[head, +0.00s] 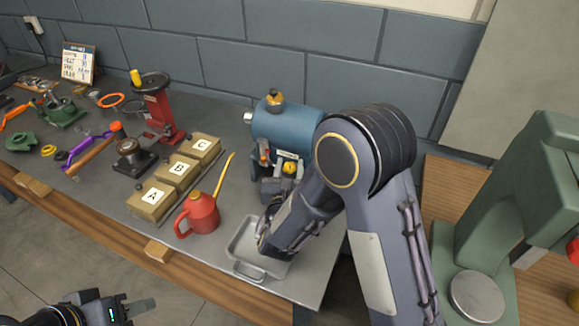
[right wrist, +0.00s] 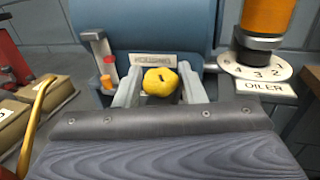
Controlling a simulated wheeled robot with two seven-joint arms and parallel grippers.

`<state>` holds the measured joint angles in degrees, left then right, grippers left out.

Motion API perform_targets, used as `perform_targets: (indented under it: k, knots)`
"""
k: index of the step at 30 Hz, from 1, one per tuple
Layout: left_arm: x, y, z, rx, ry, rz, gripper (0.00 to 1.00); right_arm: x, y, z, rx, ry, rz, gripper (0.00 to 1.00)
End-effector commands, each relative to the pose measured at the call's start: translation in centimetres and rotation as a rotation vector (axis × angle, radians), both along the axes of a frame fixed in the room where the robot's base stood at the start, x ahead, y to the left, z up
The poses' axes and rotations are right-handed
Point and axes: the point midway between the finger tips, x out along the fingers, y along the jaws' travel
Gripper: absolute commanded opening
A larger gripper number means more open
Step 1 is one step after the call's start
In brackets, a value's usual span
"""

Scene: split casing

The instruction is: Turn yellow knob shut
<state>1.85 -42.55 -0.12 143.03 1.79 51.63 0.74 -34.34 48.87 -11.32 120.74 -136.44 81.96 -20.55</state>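The yellow knob (right wrist: 160,80) has a dark slot in its face and sits on the front of a blue tank below a small label plate. In the head view the knob (head: 289,168) shows at the tank's lower front. My right gripper (right wrist: 161,90) points at the knob with one finger on each side of it. The fingers are apart, with a narrow gap at the knob's sides; contact is not clear. My left gripper (head: 120,310) is at the bottom left, away from the bench, and its opening is not clear.
The blue tank (head: 285,128) stands against the wall. An oiler with an orange reservoir (right wrist: 267,15) and a small orange-red lever (right wrist: 107,75) flank the knob. A red oil can (head: 198,213), labelled boxes (head: 151,198) and a metal tray (head: 243,240) are nearby.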

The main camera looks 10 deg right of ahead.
Motion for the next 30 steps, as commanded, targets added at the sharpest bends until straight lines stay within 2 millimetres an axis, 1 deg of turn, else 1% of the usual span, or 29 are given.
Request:
perform_targets:
  k: [4, 9, 11, 20, 30]
  knots:
    - [0.0, 0.0, 0.0, 0.0, 0.0, 0.0, 0.36, 0.0, 0.0, 0.0, 0.0, 0.0, 0.0, 0.35]
    - [0.0, 0.0, 0.0, 0.0, 0.0, 0.0, 0.36, 0.0, 0.0, 0.0, 0.0, 0.0, 0.0, 0.13]
    - [0.0, 0.0, 0.0, 0.0, 0.0, 0.0, 0.36, 0.0, 0.0, 0.0, 0.0, 0.001, 0.0, 0.06]
    - [0.0, 0.0, -0.5, 0.0, 0.0, 0.0, 0.36, 0.0, 0.1, -0.1, 0.002, -0.001, -0.048, 0.06]
    - [0.0, 0.0, -1.8, 0.0, 0.0, 0.0, 0.36, 0.0, 0.2, -0.1, 0.002, -0.003, -0.264, 0.06]
